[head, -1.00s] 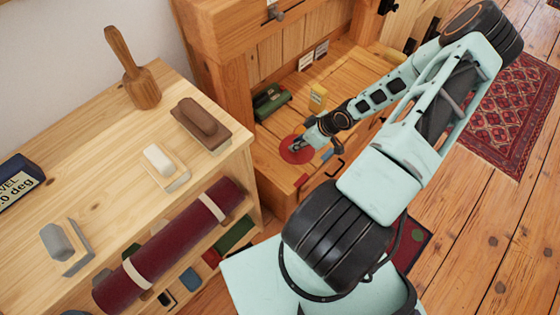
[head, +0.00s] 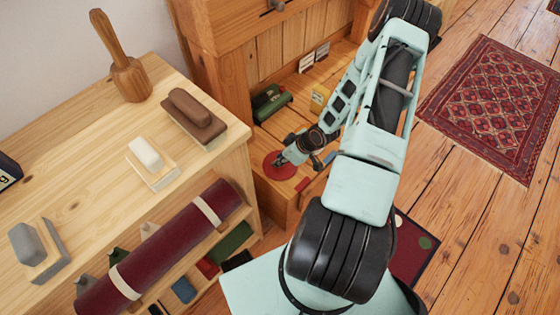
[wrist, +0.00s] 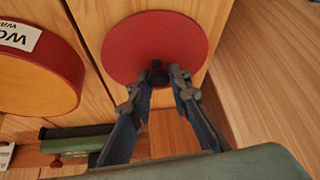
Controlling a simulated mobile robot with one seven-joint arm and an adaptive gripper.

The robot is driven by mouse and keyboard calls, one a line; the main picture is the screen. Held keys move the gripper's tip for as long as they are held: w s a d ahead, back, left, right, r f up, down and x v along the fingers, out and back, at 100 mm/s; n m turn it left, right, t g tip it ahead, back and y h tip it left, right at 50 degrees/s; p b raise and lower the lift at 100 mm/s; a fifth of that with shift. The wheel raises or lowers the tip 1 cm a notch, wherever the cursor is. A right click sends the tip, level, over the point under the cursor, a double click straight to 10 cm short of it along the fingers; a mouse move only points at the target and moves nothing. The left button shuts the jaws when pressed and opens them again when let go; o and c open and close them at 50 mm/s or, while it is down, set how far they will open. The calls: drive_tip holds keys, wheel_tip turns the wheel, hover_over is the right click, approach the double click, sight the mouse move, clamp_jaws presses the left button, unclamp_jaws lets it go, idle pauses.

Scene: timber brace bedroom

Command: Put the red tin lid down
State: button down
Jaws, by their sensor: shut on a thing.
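The red tin lid (head: 277,168) is a flat round disc with a small dark knob at its middle. In the wrist view the red tin lid (wrist: 150,35) is seen face on, over pale wooden boards. My gripper (wrist: 158,77) has its two fingers closed on the dark knob. In the head view my gripper (head: 284,158) is at the lid, over the front left part of the low wooden bench surface (head: 290,125). I cannot tell whether the lid touches the wood or hangs just above it.
A yellow-orange round thing with a white label (wrist: 40,65) is left of the lid in the wrist view. The light wooden shelf unit (head: 244,140) stands close on the left.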

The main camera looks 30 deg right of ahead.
drive_tip(key=shift+f, duration=0.15)
drive_tip(key=shift+f, duration=0.1)
drive_tip(key=c, duration=1.8)
unclamp_jaws()
drive_tip(key=shift+r, duration=0.3)
drive_tip(key=p+v, duration=0.5)
drive_tip(key=v, duration=0.6)
drive_tip(key=shift+s+r, duration=0.15)
drive_tip(key=shift+r, duration=0.15)
drive_tip(key=shift+d, duration=0.2)
